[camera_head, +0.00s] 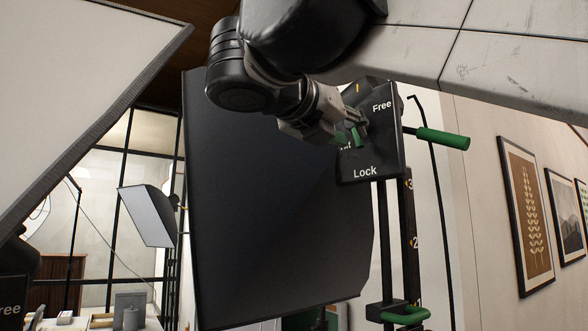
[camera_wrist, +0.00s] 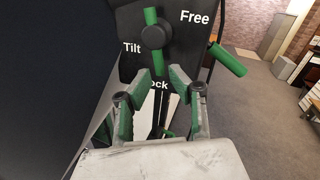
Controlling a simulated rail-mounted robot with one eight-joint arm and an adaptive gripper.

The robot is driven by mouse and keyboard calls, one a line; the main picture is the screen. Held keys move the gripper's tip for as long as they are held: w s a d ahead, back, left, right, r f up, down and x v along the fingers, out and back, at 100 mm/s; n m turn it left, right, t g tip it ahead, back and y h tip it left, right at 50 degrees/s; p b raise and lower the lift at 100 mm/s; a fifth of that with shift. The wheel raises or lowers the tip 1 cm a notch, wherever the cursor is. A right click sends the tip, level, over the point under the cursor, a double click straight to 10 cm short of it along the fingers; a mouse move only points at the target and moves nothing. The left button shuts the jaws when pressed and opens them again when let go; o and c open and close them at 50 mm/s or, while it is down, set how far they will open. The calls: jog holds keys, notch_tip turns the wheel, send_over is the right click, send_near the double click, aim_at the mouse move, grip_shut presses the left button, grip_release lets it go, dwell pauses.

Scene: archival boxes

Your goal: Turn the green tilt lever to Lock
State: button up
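The green tilt lever (camera_wrist: 151,16) turns on a round black hub (camera_wrist: 155,37) on a dark plate (camera_head: 372,157) marked Tilt, Free and Lock. In the wrist view the lever stands almost upright, its lower end toward the partly hidden Lock label. My gripper (camera_wrist: 161,78) is open, with green-padded fingers pointing at the plate. The lever's lower end shows between and just beyond the fingertips; I cannot tell whether they touch it. In the head view the fingers overlap the plate and hide most of the lever.
A second green handle (camera_head: 443,139) sticks out right of the plate, also in the wrist view (camera_wrist: 227,60). A large dark panel (camera_head: 275,200) stands left of the plate. A lower green handle (camera_head: 405,316) is on the stand. Framed pictures (camera_head: 525,213) hang on the right wall.

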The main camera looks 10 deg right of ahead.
aim_at(357, 139)
jog(key=shift+x, duration=2.45)
jog(key=shift+c, duration=0.2)
